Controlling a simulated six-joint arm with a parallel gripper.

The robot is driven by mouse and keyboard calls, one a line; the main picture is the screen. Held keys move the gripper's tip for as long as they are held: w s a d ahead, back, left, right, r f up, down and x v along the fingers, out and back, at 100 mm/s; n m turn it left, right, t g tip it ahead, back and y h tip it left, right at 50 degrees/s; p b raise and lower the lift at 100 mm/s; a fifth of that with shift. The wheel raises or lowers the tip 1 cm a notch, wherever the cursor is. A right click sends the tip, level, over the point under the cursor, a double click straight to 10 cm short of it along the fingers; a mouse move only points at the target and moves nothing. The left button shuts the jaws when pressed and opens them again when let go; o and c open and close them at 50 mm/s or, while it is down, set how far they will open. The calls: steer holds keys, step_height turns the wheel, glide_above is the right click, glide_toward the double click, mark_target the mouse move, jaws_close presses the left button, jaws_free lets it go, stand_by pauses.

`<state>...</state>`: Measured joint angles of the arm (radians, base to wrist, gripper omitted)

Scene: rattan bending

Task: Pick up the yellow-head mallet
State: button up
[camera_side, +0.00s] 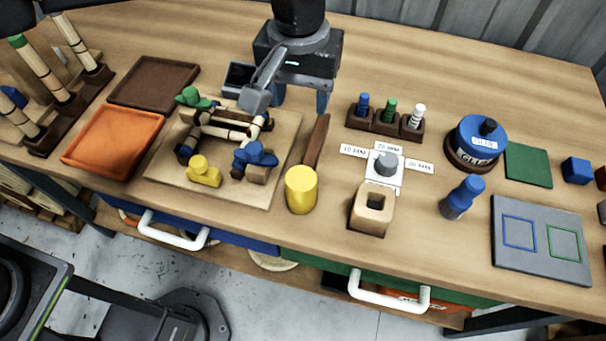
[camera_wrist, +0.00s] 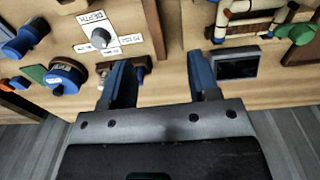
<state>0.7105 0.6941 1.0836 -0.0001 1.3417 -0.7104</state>
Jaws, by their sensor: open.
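The mallet has a yellow cylindrical head (camera_side: 301,190) at the near side of the bench and a brown handle (camera_side: 317,140) pointing back towards my arm. In the wrist view the handle (camera_wrist: 154,28) lies beyond the gap between the fingers, and the yellow head is out of frame. My gripper (camera_side: 299,103) is open and empty, its two blue fingers beyond the back end of the handle. It also shows in the wrist view (camera_wrist: 160,75), fingers spread apart and touching nothing.
A board (camera_side: 247,196) with a rattan frame and coloured clamps lies left of the handle. A dark rack (camera_side: 385,125) with blue, green and white pegs and a dial (camera_side: 386,164) with labels stand to the right. A wooden block (camera_side: 372,211) sits right of the head.

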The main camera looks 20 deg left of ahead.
step_height(320, 180, down, 2)
steer(key=d, duration=0.2)
glide_above(310, 159)
steer(key=f, duration=0.7)
steer(key=shift+d, duration=0.2)
steer(key=shift+a+f, duration=0.2)
steer(key=shift+f, duration=3.1)
steer(key=shift+c, duration=0.4)
steer(key=shift+r, duration=0.1)
jaws_close()
